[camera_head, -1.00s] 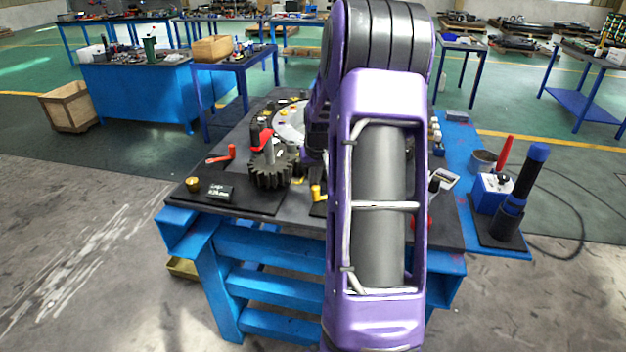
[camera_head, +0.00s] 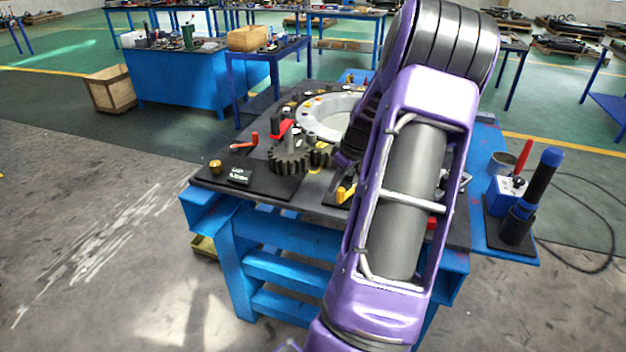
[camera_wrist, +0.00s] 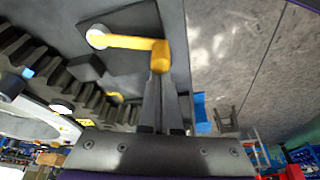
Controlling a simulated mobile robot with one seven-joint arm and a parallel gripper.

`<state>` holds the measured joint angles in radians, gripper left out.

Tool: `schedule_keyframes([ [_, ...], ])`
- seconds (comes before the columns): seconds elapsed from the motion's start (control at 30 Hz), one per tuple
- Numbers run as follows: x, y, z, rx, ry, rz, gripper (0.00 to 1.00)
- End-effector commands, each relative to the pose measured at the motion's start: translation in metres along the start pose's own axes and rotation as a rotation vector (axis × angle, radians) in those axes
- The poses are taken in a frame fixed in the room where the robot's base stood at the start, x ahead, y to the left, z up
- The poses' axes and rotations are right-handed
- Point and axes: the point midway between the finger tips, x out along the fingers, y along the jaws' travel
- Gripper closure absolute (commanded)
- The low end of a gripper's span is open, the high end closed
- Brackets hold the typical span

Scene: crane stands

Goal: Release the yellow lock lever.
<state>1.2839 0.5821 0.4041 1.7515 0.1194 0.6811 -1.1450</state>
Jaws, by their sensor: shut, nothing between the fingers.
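The yellow lock lever (camera_wrist: 130,42) shows in the wrist view, with a pale round pivot at its left end and a thicker knob at its right end. It is mounted on a dark plate. My gripper (camera_wrist: 160,78) is shut and empty, its fingertips right at the knob; I cannot tell whether they touch it. In the head view, part of the yellow lever (camera_head: 345,193) shows at the bench's front, beside my arm. My fingers are hidden there behind my arm.
A dark gear (camera_head: 290,160), a red-handled crank (camera_head: 245,143) and a pale ring (camera_head: 325,118) stand on the blue bench. A blue-capped black cylinder (camera_head: 535,190) stands at the right. Dark gear teeth (camera_wrist: 60,80) lie left of my fingers in the wrist view.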

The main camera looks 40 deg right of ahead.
Motion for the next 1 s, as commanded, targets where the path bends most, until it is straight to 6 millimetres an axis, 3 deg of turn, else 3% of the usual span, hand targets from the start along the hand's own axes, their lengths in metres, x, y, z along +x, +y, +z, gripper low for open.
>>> schedule_keyframes([
  [0.23, -0.005, 0.002, 0.017, -0.151, 0.000, -0.053, 1.00],
  [1.0, -0.009, 0.003, 0.029, -0.148, -0.004, -0.052, 1.00],
])
